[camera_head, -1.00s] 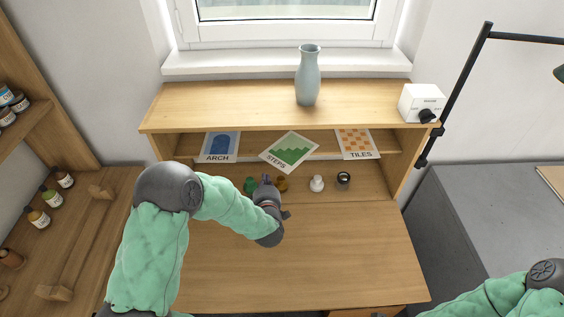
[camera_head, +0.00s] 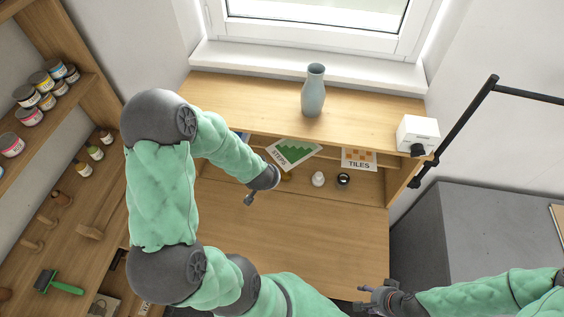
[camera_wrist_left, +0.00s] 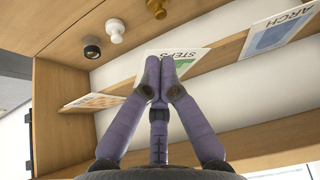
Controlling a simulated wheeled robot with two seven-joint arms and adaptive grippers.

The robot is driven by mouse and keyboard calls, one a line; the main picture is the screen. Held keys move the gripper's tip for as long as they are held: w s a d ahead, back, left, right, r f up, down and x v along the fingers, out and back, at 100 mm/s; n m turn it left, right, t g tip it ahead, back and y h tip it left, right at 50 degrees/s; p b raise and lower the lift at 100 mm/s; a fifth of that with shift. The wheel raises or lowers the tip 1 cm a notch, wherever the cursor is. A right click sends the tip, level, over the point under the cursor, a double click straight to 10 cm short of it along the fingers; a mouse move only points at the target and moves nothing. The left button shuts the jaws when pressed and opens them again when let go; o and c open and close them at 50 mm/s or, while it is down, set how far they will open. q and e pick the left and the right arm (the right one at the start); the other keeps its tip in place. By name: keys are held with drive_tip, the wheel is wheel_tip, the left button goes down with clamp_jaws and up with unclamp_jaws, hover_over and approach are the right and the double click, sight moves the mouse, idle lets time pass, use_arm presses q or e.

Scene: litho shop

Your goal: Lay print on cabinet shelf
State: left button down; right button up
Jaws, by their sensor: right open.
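The STEPS print (camera_head: 293,151), a white sheet with green stepped shapes, sits askew at the front of the cabinet shelf (camera_head: 328,152) in the head view. The TILES print (camera_head: 359,159) sits to its right, orange checkered. The ARCH print (camera_wrist_left: 281,32) shows in the left wrist view; my left arm mostly hides it in the head view. My left gripper (camera_wrist_left: 162,62) has its purple fingertips close together, overlapping the STEPS print (camera_wrist_left: 184,57) in the wrist view. Whether they pinch it is unclear. My right gripper (camera_head: 375,296) is open and empty at the desk's front right.
A blue vase (camera_head: 313,92) and a white box with a dark knob (camera_head: 417,135) stand on the cabinet top. A white knob-like item (camera_head: 318,179) and a dark round item (camera_head: 343,179) stand below the prints. The desktop (camera_head: 320,235) is clear.

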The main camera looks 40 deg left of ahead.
use_arm(q)
drive_tip(key=w+a+f+b, duration=0.1)
drive_tip(key=w+a+f, duration=0.3)
drive_tip(key=w+f, duration=0.3)
drive_tip(key=shift+x, duration=0.9)
drive_tip(key=shift+w, duration=0.1)
